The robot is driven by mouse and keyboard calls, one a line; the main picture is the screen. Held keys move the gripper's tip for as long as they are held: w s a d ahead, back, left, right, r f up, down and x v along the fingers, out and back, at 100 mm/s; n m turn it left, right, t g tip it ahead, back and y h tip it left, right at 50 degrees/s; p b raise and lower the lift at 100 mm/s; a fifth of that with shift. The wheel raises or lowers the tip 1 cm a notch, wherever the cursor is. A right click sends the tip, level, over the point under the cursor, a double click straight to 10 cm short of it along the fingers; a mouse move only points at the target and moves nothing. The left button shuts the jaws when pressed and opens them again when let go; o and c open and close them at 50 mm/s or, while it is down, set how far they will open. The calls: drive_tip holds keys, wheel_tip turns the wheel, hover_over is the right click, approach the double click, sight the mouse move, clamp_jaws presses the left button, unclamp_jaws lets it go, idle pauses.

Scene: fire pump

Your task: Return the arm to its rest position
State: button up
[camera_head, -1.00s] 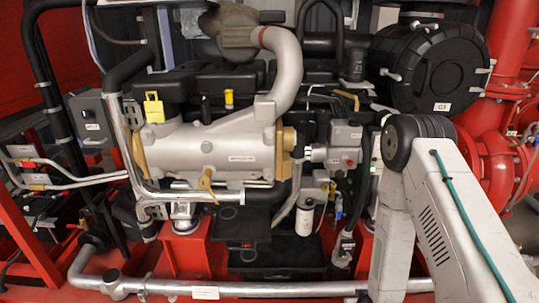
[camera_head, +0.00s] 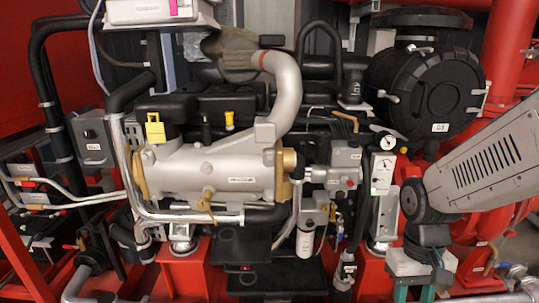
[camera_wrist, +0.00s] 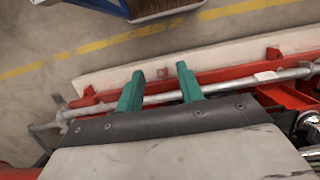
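My arm (camera_head: 485,165) is at the right in the head view. Its grey vented link slopes down leftward to a black joint (camera_head: 415,201), with another dark joint and a pale wrist part (camera_head: 422,262) below. My fingertips cannot be made out in the head view. In the wrist view, my gripper (camera_wrist: 160,87) shows two teal fingers standing apart with nothing between them. Beyond them are a silver pipe (camera_wrist: 235,87) and a red frame rail (camera_wrist: 228,74); the exact gap to these is unclear.
The fire pump engine (camera_head: 205,160) fills the middle of the head view. A round black housing (camera_head: 425,85) and red pipes are behind my arm. A small gauge box (camera_head: 383,173) is left of my arm. The wrist view shows open floor (camera_wrist: 50,35) with a yellow line.

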drive_tip(key=s+r+t, duration=0.4)
drive_tip(key=s+r, duration=0.4)
drive_tip(key=r, duration=0.6)
drive_tip(key=shift+s+a+r, duration=0.15)
drive_tip(key=shift+s+a, duration=0.05)
drive_tip(key=shift+s, duration=0.2)
